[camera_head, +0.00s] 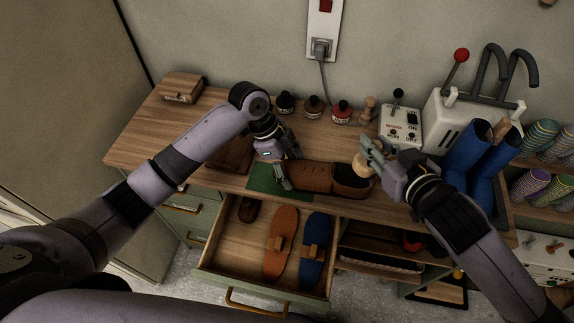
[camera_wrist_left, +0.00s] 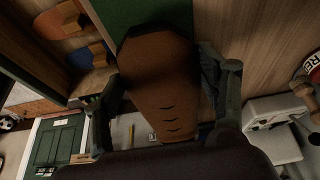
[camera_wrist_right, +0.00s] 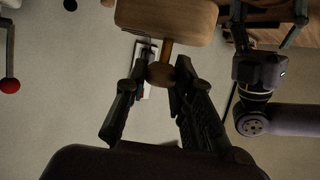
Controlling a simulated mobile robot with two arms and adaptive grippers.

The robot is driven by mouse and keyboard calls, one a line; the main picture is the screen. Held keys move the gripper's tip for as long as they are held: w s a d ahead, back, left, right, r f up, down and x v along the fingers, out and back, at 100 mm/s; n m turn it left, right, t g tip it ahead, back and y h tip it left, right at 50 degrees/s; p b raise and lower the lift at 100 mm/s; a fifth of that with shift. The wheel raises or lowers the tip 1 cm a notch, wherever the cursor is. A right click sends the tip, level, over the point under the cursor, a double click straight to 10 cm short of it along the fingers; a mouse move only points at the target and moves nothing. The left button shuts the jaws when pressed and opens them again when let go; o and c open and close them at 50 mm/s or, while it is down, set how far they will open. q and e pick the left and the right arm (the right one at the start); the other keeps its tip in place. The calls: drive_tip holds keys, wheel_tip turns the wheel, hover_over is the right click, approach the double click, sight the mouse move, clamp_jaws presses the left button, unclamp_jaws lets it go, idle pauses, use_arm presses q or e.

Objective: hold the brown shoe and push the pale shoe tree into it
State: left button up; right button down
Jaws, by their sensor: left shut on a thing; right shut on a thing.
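The brown shoe (camera_head: 318,177) lies on the green mat (camera_head: 263,178) on the bench, its opening to the right. My left gripper (camera_head: 285,165) is shut across the toe part of the shoe; in the left wrist view the shoe (camera_wrist_left: 160,85) sits between its fingers. The pale shoe tree (camera_wrist_right: 165,50) is in my right gripper (camera_wrist_right: 160,88), which is shut on its knob end. In the head view the tree (camera_head: 362,165) shows at the shoe's opening, partly behind my right gripper (camera_head: 372,155).
An open drawer (camera_head: 238,268) below holds orange and blue sole-shaped pieces. Several small jars (camera_head: 312,104) stand along the wall. A switch box (camera_head: 400,125) and blue boots (camera_head: 467,150) stand at the right.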

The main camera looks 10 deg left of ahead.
use_arm(q)
drive_tip(key=shift+f, duration=0.15)
drive_tip(key=shift+f, duration=1.5)
drive_tip(key=o, duration=1.6)
drive_tip(key=shift+r, duration=0.35)
drive_tip(key=shift+c, duration=0.3)
drive_tip(key=c, duration=1.3)
idle(0.4)
